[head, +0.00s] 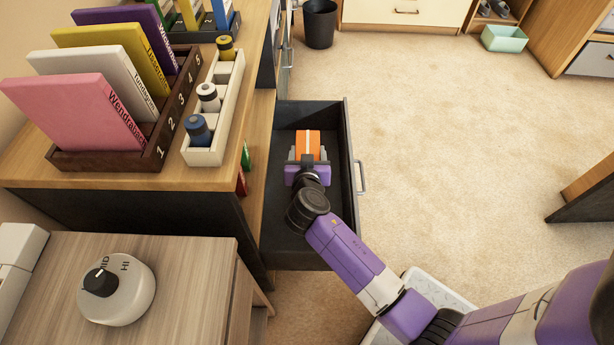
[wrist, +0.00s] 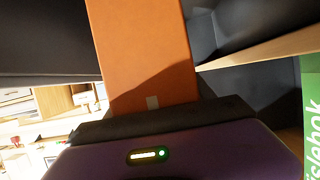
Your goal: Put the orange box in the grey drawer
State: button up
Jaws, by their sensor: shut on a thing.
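The orange box (head: 301,146) has a pale stripe and is in my gripper (head: 307,160), over the open grey drawer (head: 347,130). In the head view the box lies within the drawer's outline, towards its far end. I cannot tell whether it touches the drawer floor. In the wrist view the orange box (wrist: 145,50) fills the upper middle, its near end at my gripper (wrist: 155,115). My gripper is shut on the box; its fingertips are mostly hidden.
A wooden desk (head: 215,175) with a book rack (head: 110,160) and a white bottle tray (head: 222,125) stands left of the drawer. A cabinet with a dial (head: 115,290) is at the front left. A black bin (head: 320,24) stands behind. Carpet (head: 450,120) to the right is clear.

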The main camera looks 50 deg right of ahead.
notch_tip(320, 180, down, 8)
jog(key=b, duration=0.3)
jog(key=shift+f, duration=0.25)
jog(key=o, duration=1.6)
jog(key=shift+f, duration=0.1)
jog(key=shift+c, duration=0.2)
jog(key=shift+a+r, duration=0.1)
jog(key=shift+r, duration=0.1)
jog(key=p+v, duration=0.2)
jog(key=v, duration=0.5)
jog(key=shift+s+a, duration=0.1)
jog(key=shift+s, duration=0.05)
